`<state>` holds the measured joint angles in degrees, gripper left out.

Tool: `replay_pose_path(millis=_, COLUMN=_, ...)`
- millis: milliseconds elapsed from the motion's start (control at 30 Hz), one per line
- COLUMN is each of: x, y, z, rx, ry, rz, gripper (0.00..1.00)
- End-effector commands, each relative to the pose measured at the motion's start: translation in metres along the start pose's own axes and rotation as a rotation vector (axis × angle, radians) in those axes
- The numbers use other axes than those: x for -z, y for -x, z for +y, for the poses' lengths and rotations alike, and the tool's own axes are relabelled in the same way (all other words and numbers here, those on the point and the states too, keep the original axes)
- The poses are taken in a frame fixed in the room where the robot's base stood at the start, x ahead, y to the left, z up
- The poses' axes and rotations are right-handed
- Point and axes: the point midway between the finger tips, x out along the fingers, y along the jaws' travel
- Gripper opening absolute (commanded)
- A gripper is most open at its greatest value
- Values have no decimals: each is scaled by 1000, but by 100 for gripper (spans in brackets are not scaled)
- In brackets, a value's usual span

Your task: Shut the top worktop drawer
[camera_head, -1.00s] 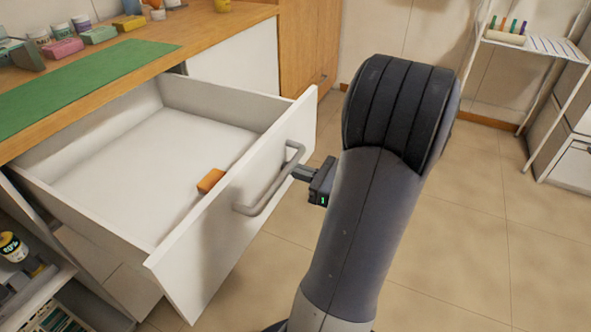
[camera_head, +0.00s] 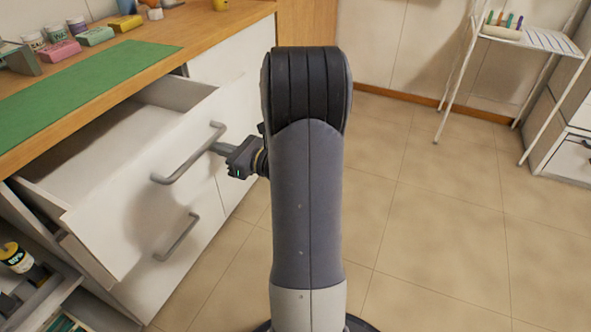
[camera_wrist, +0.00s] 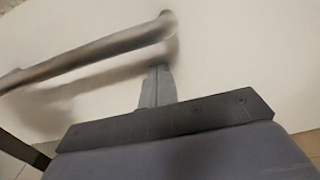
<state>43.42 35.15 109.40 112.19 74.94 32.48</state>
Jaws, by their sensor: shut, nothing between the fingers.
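The top worktop drawer (camera_head: 118,200) is white and stands part way out under the wooden worktop. Its grey bar handle (camera_head: 187,155) is on the front panel and also shows in the wrist view (camera_wrist: 90,58). My gripper (camera_head: 218,148) is at the right end of the handle, fingers shut and empty, pointing at the drawer front. In the wrist view the closed fingers (camera_wrist: 157,88) are just below the handle against the white front; I cannot tell whether they touch it. The orange item inside the drawer is now hidden behind the front panel.
The wooden worktop (camera_head: 200,35) carries a green mat (camera_head: 85,80) and several small boxes and jars. A lower drawer with a handle (camera_head: 177,238) is below, shut. An open shelf with bottles (camera_head: 15,255) is at the left. The tiled floor (camera_head: 430,240) to the right is clear.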

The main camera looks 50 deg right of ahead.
Motion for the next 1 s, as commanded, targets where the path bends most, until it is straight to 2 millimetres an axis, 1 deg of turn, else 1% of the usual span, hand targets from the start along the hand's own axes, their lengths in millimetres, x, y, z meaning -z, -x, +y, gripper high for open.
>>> replay_pose_path(millis=33, x=1, y=-13, z=2, rx=-6, ry=0, rz=-1, gripper=0)
replay_pose_path(millis=167, x=1, y=-44, z=2, rx=-5, ry=1, rz=-1, gripper=0)
replay_pose_path(millis=400, x=2, y=-108, z=2, rx=-5, ry=0, rz=-1, gripper=0)
replay_pose_path(millis=600, x=1, y=-155, z=1, rx=-4, ry=1, rz=-2, gripper=0)
replay_pose_path(millis=800, x=1, y=-187, z=1, rx=-2, ry=0, rz=-2, gripper=0)
replay_pose_path(millis=1000, x=0, y=-203, z=0, rx=-1, ry=1, rz=-1, gripper=0)
